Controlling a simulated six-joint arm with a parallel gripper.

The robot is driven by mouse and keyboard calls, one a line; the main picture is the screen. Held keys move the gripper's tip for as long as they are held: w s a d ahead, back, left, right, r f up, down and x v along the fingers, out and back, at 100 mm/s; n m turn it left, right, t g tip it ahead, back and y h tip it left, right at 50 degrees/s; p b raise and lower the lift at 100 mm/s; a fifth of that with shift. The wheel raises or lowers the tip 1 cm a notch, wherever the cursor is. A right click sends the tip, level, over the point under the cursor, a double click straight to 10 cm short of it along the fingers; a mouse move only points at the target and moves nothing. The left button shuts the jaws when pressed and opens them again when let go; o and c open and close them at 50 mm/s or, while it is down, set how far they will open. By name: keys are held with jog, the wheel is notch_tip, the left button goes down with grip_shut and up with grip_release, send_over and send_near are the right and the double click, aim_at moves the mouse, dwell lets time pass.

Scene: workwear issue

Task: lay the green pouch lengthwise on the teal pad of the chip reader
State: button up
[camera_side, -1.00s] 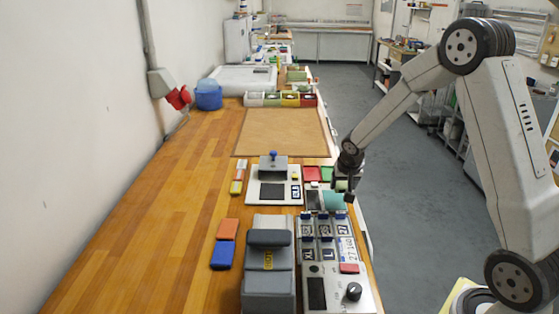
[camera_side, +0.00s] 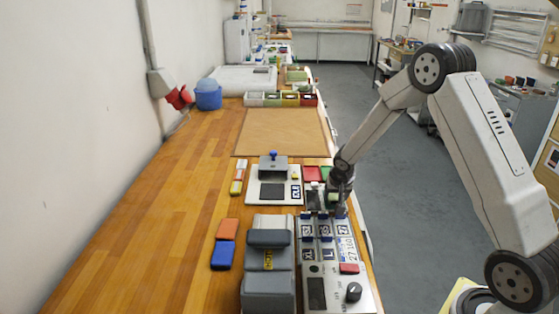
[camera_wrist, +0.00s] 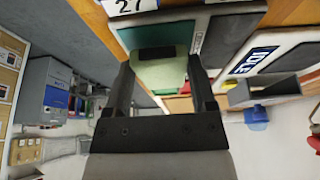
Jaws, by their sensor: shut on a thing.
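The green pouch (camera_wrist: 163,75) is between the fingers of my gripper (camera_wrist: 160,62) in the wrist view, with a dark patch on its face. My gripper is shut on it. The teal pad (camera_wrist: 203,32) of the chip reader shows just beyond and beside the pouch, which partly covers it. In the side view my gripper (camera_side: 334,199) is low over the chip reader, and a bit of green shows at its fingers. There the pad is mostly hidden. I cannot tell whether the pouch touches the pad.
A brown mat (camera_side: 284,130) is clear farther back.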

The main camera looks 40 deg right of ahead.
jog(key=shift+f, duration=0.35)
jog(key=shift+f, duration=0.1)
jog(key=o, duration=1.2)
jog(key=shift+c, duration=0.2)
jog(key=shift+r, duration=0.45)
jog(key=v, duration=1.1)
jog(key=shift+s, duration=0.15)
jog(key=shift+a+r, duration=0.1)
jog(key=shift+r, duration=0.05)
